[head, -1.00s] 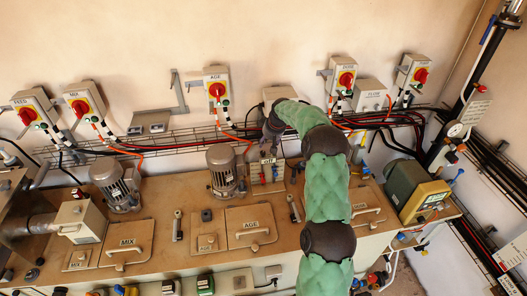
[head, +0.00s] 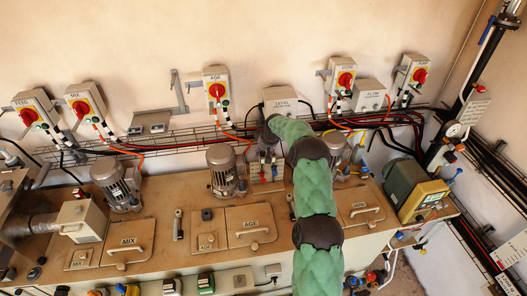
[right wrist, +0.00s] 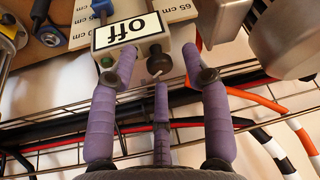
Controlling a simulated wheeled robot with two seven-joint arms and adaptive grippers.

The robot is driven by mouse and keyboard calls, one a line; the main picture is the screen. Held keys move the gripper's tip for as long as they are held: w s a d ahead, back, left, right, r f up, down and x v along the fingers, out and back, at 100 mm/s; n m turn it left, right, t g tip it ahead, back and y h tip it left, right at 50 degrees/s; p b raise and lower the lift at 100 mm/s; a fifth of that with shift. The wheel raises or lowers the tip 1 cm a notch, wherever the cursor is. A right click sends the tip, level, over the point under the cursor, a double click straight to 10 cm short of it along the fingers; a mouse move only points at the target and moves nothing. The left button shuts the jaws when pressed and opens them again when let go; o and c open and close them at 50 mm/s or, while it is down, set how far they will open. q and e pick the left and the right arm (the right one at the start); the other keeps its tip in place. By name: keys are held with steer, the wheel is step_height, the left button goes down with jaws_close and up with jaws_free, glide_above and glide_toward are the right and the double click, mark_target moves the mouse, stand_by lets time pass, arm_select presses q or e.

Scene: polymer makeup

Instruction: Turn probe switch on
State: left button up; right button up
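The probe switch box (right wrist: 132,37) carries a white label reading "off" in the right wrist view. A dark round knob (right wrist: 159,62) and a green round part (right wrist: 107,61) sit on its near face. A thin pale lever shows by the knob. My right gripper (right wrist: 160,52) is open, with its purple fingers apart on either side of the knob and the middle finger's tip close below it. Whether any finger touches is unclear. In the head view my right gripper (head: 265,150) is above the probe box (head: 268,174), partly covering it. My left gripper is not in view.
A wire tray (right wrist: 60,110) with cables runs behind the fingers. In the head view, motors (head: 224,172) stand to the left of the gripper and red-yellow switches (head: 216,90) line the wall. A LEVEL box (head: 280,101) is just above my arm.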

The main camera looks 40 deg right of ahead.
jaws_close()
